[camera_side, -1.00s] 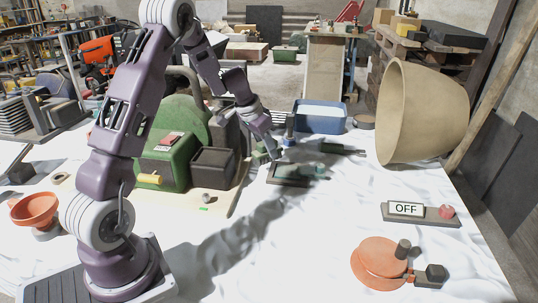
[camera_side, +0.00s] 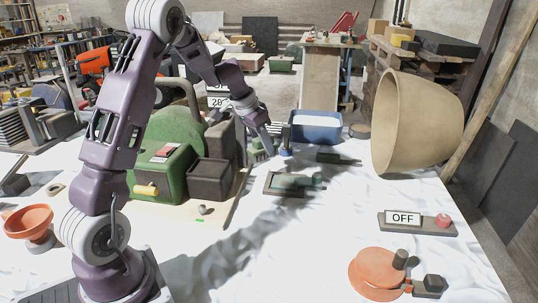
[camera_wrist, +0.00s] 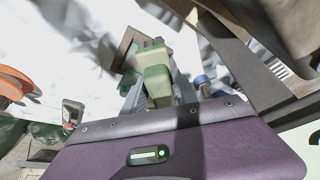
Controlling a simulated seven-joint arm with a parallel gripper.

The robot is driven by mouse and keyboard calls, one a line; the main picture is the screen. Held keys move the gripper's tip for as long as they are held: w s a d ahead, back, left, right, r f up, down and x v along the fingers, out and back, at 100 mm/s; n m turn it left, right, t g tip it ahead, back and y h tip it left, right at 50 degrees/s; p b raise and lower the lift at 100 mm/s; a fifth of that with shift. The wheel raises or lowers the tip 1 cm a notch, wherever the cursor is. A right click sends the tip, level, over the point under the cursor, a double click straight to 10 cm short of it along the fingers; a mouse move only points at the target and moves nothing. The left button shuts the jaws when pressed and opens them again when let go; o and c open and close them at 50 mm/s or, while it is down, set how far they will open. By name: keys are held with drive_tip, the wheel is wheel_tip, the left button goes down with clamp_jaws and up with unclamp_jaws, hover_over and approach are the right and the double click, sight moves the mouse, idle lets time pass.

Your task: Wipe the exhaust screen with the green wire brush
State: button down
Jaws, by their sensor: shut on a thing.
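My gripper (camera_side: 266,148) is beside the green machine, above the cloth. In the wrist view it is shut on a green block-like piece (camera_wrist: 157,80), which looks like the green wire brush's handle. Its bristles are hidden. A dark framed panel (camera_side: 270,190) lies flat on the cloth just below and right of my gripper. Its frame also shows behind the brush in the wrist view (camera_wrist: 124,48). It may be the exhaust screen, but I cannot tell surely. A blurred greenish shape shows over the panel. I cannot tell whether brush and panel touch.
The green machine (camera_side: 160,172) with a dark box (camera_side: 209,180) stands left of my gripper. A blue tub (camera_side: 316,127), a dark green tool (camera_side: 335,158) and a big tan pot (camera_side: 418,122) stand right. An OFF sign (camera_side: 403,218) and orange discs (camera_side: 376,270) are nearer; cloth between is clear.

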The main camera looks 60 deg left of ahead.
drive_tip(key=shift+f, duration=0.1)
idle(0.3)
drive_tip(key=shift+f, duration=4)
drive_tip(key=shift+w+d, duration=1.4)
drive_tip(key=shift+s+a, duration=1.3)
drive_tip(key=shift+w+d, duration=1.35)
drive_tip(key=shift+d, duration=0.05)
drive_tip(key=shift+s+a, duration=1.5)
drive_tip(key=shift+a, duration=0.05)
drive_tip(key=shift+r, duration=4.1)
